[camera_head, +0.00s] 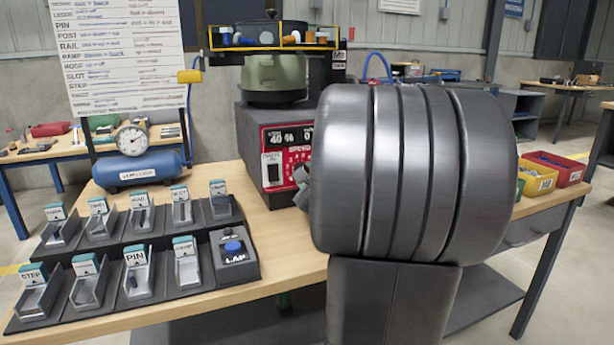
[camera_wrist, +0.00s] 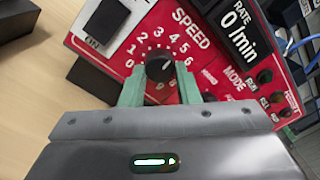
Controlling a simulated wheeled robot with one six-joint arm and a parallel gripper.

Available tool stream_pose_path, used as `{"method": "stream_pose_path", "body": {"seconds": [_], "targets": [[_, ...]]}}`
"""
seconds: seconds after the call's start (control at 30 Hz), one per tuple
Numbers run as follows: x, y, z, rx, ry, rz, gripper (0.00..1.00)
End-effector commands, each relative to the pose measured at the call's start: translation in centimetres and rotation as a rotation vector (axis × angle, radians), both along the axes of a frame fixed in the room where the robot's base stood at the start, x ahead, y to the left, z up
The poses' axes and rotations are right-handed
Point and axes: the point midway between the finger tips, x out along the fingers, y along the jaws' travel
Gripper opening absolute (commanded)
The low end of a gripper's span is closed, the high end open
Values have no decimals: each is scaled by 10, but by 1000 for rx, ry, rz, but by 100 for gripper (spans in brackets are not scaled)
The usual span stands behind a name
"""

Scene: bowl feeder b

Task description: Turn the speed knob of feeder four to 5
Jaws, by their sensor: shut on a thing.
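The black speed knob (camera_wrist: 159,67) sits on the red control panel (camera_wrist: 95,50) under the word SPEED, inside a white scale of numbers. My gripper (camera_wrist: 160,80) has its two green fingers on either side of the knob and is shut on it. The knob's pointer is too small to read surely. My arm hides most of that panel and nearly all of my gripper there.
Rows of labelled part trays (camera_head: 135,225) and a blue air tank (camera_head: 140,170) stand on the bench at left.

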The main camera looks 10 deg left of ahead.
Motion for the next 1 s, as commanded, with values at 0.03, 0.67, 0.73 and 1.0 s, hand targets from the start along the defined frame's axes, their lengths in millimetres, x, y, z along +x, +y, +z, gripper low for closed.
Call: {"method": "stream_pose_path", "body": {"seconds": [0.03,0.67,0.73,1.0], "targets": [[0,0,0,30,23,-1,6],[-1,1,-1,266,182,-1,6],[-1,1,-1,270,185,0,6],[-1,1,-1,273,188,-1,6]]}}
